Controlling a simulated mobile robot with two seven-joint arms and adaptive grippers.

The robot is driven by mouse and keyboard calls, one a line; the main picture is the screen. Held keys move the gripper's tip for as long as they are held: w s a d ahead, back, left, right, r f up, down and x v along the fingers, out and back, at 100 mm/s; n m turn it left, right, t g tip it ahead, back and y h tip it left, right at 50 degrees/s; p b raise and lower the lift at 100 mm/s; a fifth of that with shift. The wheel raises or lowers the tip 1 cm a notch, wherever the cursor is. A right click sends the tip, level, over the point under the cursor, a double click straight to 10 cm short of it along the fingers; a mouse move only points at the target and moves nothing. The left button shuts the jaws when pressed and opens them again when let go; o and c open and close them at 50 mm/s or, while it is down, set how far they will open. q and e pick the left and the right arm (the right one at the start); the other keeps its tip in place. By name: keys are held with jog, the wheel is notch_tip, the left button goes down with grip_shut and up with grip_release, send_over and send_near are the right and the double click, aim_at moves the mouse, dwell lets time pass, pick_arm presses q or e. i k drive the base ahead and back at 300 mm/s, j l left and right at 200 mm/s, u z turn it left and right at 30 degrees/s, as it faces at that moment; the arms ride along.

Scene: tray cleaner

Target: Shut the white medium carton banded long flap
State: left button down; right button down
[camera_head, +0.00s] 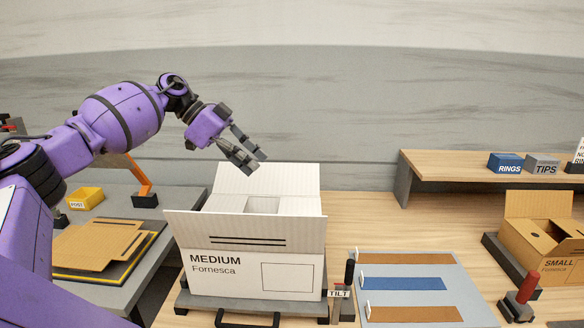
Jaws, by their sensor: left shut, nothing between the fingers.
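The white medium carton (225,284) stands upright on a grey base, marked MEDIUM. Its front long flap, with two dark bands (245,232), is open and leans outward toward me. The plain rear long flap (285,178) stands up at the back. The short flaps (224,204) look folded inward, with a gap between them. My right gripper is not in view.
A TILT lever (348,273) stands right of the carton. Beyond it lies a board with coloured strips (455,275). An open small brown carton (545,242) is at the far right. A shelf (450,171) holds small boxes. Flat cardboard (95,245) lies on the left table.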

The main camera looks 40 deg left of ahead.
aim_at(246, 232)
jog(key=k+j, duration=0.2)
jog(key=k, duration=0.3)
jog(key=k+j, duration=0.15)
jog(key=k, duration=0.3)
